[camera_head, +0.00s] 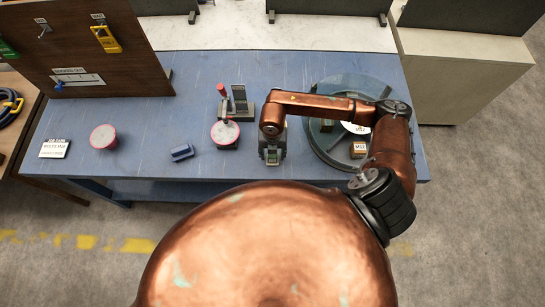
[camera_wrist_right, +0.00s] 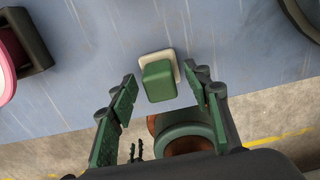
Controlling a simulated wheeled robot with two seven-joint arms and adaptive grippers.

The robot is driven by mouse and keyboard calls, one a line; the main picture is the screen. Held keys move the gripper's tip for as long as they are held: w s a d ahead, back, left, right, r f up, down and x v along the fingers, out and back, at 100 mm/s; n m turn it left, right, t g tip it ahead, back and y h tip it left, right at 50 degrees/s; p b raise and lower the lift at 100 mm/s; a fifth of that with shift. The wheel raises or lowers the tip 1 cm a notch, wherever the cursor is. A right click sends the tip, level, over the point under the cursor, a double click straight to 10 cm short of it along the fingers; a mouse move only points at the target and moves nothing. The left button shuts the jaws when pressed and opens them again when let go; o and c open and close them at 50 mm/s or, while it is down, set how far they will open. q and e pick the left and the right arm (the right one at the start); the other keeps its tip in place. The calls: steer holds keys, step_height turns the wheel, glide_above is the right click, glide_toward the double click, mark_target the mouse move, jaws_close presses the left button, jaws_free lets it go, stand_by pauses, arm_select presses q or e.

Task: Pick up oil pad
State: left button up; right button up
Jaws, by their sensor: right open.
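A small green block on a cream base, which looks like the oil pad, lies on the blue table near its front edge. It shows in the right wrist view (camera_wrist_right: 159,82). My right gripper (camera_wrist_right: 163,84) is open above it, with one finger on each side of the green block and a visible gap to each. In the head view my right gripper (camera_head: 272,152) points down at the table's front edge and largely hides the pad. My left gripper is not in view.
Left of my right gripper stand a red-rimmed spool (camera_head: 225,133) in a dark holder and a blue block (camera_head: 182,152). A second red-rimmed round piece (camera_head: 103,137) is farther left. A round tray (camera_head: 318,146) with labelled blocks is on the right.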

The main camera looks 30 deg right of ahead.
jaws_close()
stand_by(0.5)
steer(key=shift+r, duration=0.55)
step_height(320, 180, up, 2)
steer(key=shift+a+r, duration=0.15)
steer(key=shift+r, duration=0.05)
steer(key=s+a+r+b, duration=0.2)
steer(key=s+a+r, duration=0.5)
steer(key=a, duration=0.5)
step_height(320, 180, up, 2)
steer(key=shift+r, duration=0.25)
